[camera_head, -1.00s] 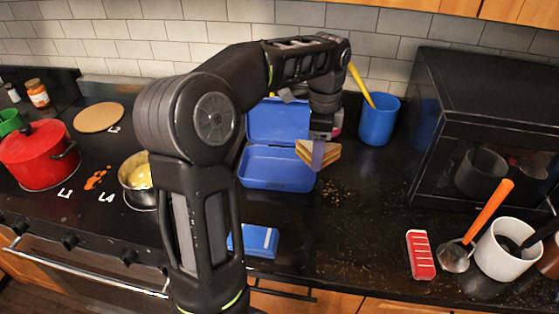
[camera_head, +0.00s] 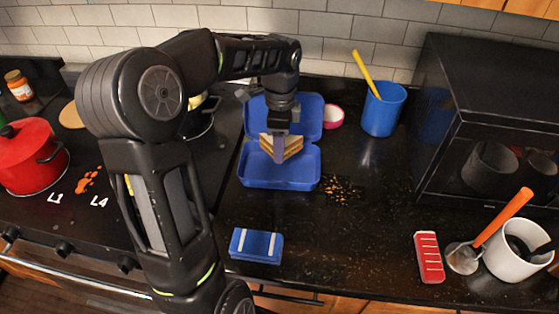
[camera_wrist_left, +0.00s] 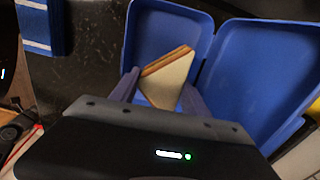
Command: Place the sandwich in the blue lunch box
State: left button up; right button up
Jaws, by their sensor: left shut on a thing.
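The sandwich (camera_head: 291,147) is a triangular wedge with pale bread and a brown filling edge. My left gripper (camera_head: 281,150) is shut on it, with a finger on each side. The blue lunch box (camera_head: 284,181) lies open on the counter with its lid tilted up at the back. In the head view the sandwich is over the box's front compartment. The left wrist view shows the sandwich (camera_wrist_left: 167,80) between the fingers, over one compartment of the lunch box (camera_wrist_left: 255,75). Whether it touches the box floor I cannot tell. My right gripper is not in view.
A blue cup (camera_head: 383,110) with a yellow utensil and a pink-rimmed roll (camera_head: 333,117) stand right of the box. A blue striped item (camera_head: 256,246) lies in front. A black microwave (camera_head: 485,130) fills the right. A red pot (camera_head: 30,158) is at left.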

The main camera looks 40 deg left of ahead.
aim_at(280, 170)
pick_arm(q)
jog(key=shift+f, duration=1.25)
jog(key=shift+f, duration=0.1)
jog(key=shift+f+p, duration=0.45)
jog(key=shift+f, duration=1.35)
jog(key=shift+f, duration=0.15)
jog(key=o, duration=0.7)
notch_tip(280, 170, up, 12)
jog(key=shift+r+b, duration=0.2)
jog(key=shift+b, duration=0.5)
